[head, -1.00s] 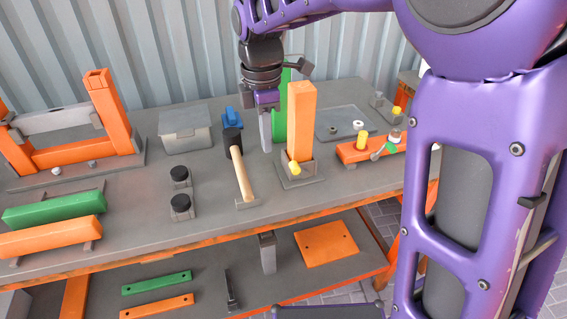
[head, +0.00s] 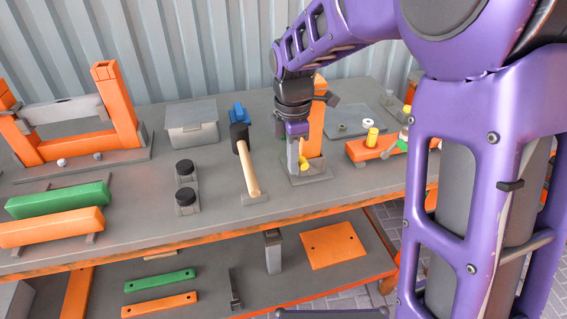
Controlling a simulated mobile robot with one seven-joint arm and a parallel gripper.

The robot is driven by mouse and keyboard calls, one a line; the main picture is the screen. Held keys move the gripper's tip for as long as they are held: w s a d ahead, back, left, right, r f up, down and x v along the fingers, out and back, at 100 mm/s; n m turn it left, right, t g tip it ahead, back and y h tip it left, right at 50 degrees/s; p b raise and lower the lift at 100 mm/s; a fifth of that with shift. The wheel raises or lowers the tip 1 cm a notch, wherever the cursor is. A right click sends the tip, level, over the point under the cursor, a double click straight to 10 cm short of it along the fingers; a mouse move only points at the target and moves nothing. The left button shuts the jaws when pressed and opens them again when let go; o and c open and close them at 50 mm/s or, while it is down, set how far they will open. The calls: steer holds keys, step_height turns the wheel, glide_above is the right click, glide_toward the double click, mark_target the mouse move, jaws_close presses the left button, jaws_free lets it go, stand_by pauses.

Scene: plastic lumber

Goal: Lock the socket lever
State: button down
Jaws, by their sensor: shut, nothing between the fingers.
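An orange post (head: 317,134) stands upright in a grey socket (head: 310,176) on the bench. A yellow knob (head: 304,164), which looks like the end of the socket lever, sits low at the front of the post. My gripper (head: 293,170) is shut and empty, pointing down at the left front of the post. Its fingertips are just left of the yellow knob; I cannot tell whether they touch it. My gripper and wrist hide much of the post's left and upper part. The rest of the lever is too small or hidden to make out.
A mallet (head: 249,170) lies to the left, near two black-capped pieces (head: 186,197). A grey box (head: 192,124) and blue piece (head: 239,113) stand behind. An orange block (head: 372,149) with a yellow knob is to the right. Some bare bench lies in front of the socket.

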steer(key=shift+d, duration=0.1)
stand_by(0.3)
steer(key=shift+w+d+r+y+p, duration=0.1)
steer(key=shift+d+r+y+p, duration=0.15)
steer(key=shift+y+p, duration=0.15)
